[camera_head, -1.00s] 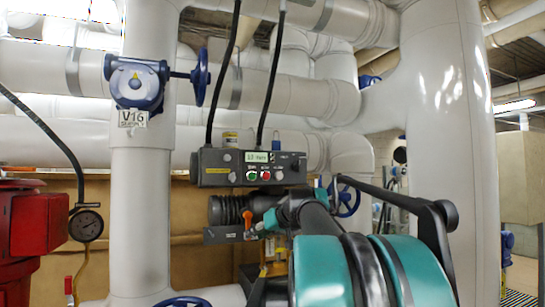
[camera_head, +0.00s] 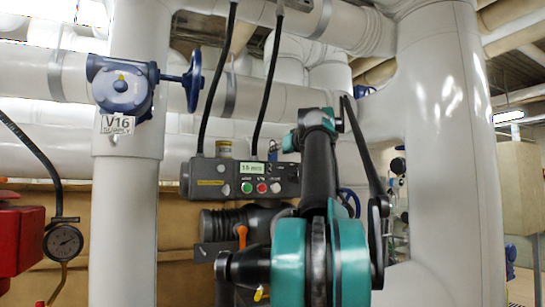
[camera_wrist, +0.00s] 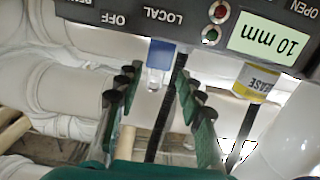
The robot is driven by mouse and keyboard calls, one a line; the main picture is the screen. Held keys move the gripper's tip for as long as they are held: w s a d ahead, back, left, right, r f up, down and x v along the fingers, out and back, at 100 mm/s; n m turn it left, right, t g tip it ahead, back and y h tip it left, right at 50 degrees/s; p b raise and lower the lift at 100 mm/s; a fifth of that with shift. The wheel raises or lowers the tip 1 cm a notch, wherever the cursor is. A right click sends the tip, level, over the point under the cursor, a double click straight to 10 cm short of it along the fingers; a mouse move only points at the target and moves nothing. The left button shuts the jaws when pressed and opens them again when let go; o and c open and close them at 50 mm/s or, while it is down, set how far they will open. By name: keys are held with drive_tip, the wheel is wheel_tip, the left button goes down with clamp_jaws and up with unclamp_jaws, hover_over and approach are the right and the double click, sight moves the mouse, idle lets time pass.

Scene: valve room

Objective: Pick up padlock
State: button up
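The padlock (camera_wrist: 161,54) has a blue body and a pale, shiny shackle. In the wrist view, which shows the scene upside down, it stands on the top of the grey control box (camera_wrist: 95,14), shackle away from the box. In the head view it is a small blue shape (camera_head: 272,150) on the box top, just left of my gripper (camera_head: 296,140). In the wrist view my gripper (camera_wrist: 156,82) is open, with its two dark green fingers either side of the padlock's line. The padlock shows between and just beyond the fingertips; I cannot see any contact.
A yellow-labelled grease can (camera_wrist: 253,82) stands on the box near the padlock. Black cables (camera_head: 216,75) run upward behind the box. White pipes (camera_head: 130,220) and a blue valve (camera_head: 122,86) stand left; a thick white column (camera_head: 440,150) is on the right.

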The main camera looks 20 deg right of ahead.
drive_tip(key=w, duration=1.1)
drive_tip(key=shift+a+f, duration=0.1)
drive_tip(key=shift+f, duration=0.05)
clamp_jaws()
